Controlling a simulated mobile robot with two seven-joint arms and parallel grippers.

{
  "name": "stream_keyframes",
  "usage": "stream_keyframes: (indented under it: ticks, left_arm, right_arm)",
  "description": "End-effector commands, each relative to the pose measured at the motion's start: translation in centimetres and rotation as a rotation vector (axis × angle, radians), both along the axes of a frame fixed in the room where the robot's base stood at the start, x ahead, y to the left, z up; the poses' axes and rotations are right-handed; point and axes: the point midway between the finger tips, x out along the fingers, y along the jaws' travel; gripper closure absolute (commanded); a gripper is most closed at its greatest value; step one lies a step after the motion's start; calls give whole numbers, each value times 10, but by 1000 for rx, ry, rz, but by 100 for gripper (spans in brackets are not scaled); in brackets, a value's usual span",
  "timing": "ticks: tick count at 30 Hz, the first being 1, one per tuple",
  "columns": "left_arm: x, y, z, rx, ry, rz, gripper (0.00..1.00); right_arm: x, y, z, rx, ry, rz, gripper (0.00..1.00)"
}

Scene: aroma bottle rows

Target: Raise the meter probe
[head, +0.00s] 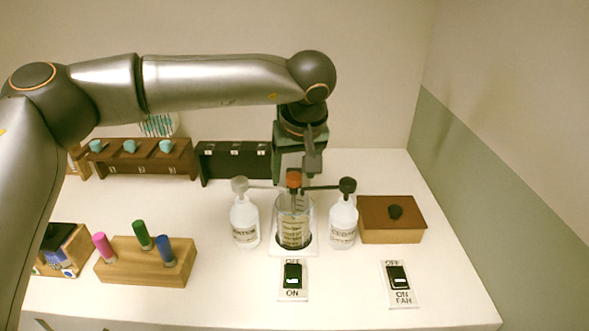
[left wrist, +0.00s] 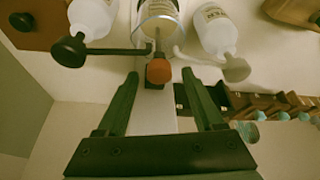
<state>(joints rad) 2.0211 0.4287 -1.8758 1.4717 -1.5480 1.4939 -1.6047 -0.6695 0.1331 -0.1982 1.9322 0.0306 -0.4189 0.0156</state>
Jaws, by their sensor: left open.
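The meter probe has an orange-red cap (head: 294,180) and a thin stem that goes down into a clear graduated beaker (head: 293,222). In the left wrist view the cap (left wrist: 158,71) shows between the fingertips of my left gripper (left wrist: 160,76), with clear space on both sides. My left gripper (head: 298,168) is open and empty. In the head view it comes down from behind and above the cap, and its fingers are partly hidden. I cannot tell exactly how far the fingertips are from the cap. My right gripper is not in view.
Two white bottles, one grey-capped (head: 245,220) and one black-capped (head: 343,220), flank the beaker closely, their spouts reaching toward it. A brown box (head: 392,220) stands right. Two switches (head: 293,276) (head: 398,279) lie in front. A wooden block (head: 147,262) holds coloured pens. Racks (head: 235,162) stand behind.

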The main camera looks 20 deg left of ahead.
Motion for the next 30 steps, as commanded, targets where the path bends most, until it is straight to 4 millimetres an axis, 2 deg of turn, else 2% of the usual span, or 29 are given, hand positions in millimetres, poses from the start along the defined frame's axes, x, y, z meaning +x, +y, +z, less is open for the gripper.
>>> stream_keyframes:
  ticks: [2,20,30]
  left_arm:
    - [0,0,0,0,0,0,31]
    - [0,0,0,0,0,0,99]
    - [0,0,0,1,0,0,100]
  right_arm:
    - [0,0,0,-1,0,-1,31]
    - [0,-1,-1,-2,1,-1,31]
    - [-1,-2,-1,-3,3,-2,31]
